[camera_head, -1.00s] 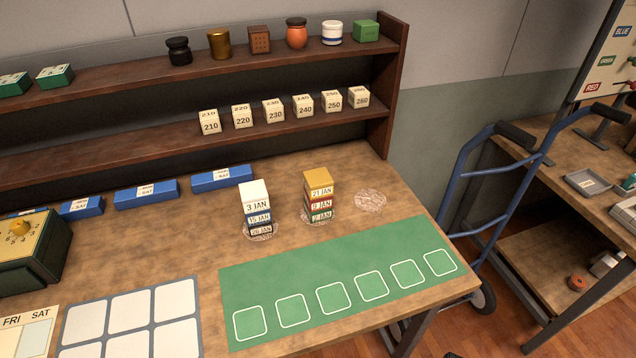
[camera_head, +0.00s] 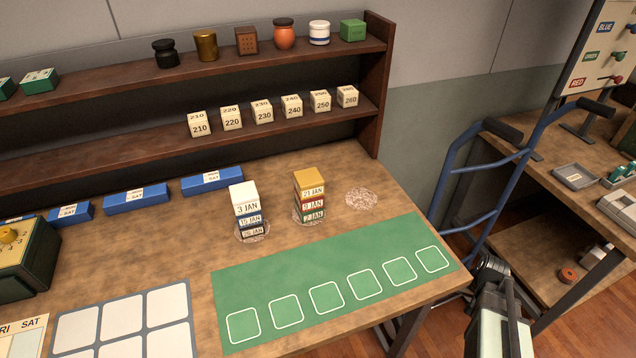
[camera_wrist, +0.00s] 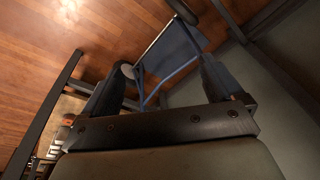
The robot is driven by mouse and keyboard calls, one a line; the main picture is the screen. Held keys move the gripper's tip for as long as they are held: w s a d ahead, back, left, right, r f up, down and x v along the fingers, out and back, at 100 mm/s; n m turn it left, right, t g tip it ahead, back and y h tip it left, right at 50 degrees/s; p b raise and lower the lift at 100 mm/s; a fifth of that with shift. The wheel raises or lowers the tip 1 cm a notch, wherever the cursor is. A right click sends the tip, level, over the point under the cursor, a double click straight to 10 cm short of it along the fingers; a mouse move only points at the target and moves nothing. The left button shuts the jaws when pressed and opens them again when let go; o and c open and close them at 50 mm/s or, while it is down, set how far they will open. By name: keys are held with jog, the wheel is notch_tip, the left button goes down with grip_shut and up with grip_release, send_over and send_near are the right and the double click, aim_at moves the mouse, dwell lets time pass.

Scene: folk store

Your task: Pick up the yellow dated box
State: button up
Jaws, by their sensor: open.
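The yellow dated box (camera_head: 309,182) reads "21 JAN" and sits on top of a stack. Under it are a red box (camera_head: 311,205) reading "9 JAN" and a green box (camera_head: 312,215) reading "2 JAN". The stack stands on a pale speckled round spot on the table. My gripper, in the wrist view (camera_wrist: 165,85), is open and empty, facing the floor and the blue hand truck. In the head view my arm shows at the lower right, off the table's right end and well away from the stack; its fingertips are hard to make out there.
A white-topped stack (camera_head: 244,198) stands left of the yellow one. An empty round spot (camera_head: 361,198) lies to its right. A green mat (camera_head: 240,290) with white outlined squares lies in front. Shelves (camera_head: 150,140) rise behind. The blue hand truck (camera_head: 484,222) stands beside the table.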

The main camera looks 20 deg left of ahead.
jog(key=w+d+r+t, duration=0.15)
jog(key=w+r, duration=0.35)
jog(key=r, duration=0.5)
jog(key=w+r+n+t, duration=0.1)
jog(key=w+r+t, duration=0.2)
jog(key=w+r, duration=0.45)
jog(key=w+r+t, duration=0.2)
jog(key=w+r, duration=0.2)
jog(key=r, duration=0.7)
notch_tip(320, 180, up, 27)
jog(key=w+a+n+t+y, duration=0.1)
jog(key=w+a+t, duration=0.1)
jog(key=t, duration=0.2)
jog(key=n+g+y, duration=0.1)
jog(key=n+g, duration=0.5)
jog(key=g, duration=0.3)
send_near(309, 177)
jog(key=x, duration=0.5)
jog(key=shift+s+a+f, duration=0.15)
jog(key=shift+s+f, duration=0.05)
jog(key=shift+f, duration=0.05)
jog(key=shift+w+x, duration=0.15)
jog(key=shift+x, duration=1.15)
jog(key=shift+w+x, duration=0.1)
jog(key=shift+x, duration=1.25)
jog(key=shift+r, duration=0.15)
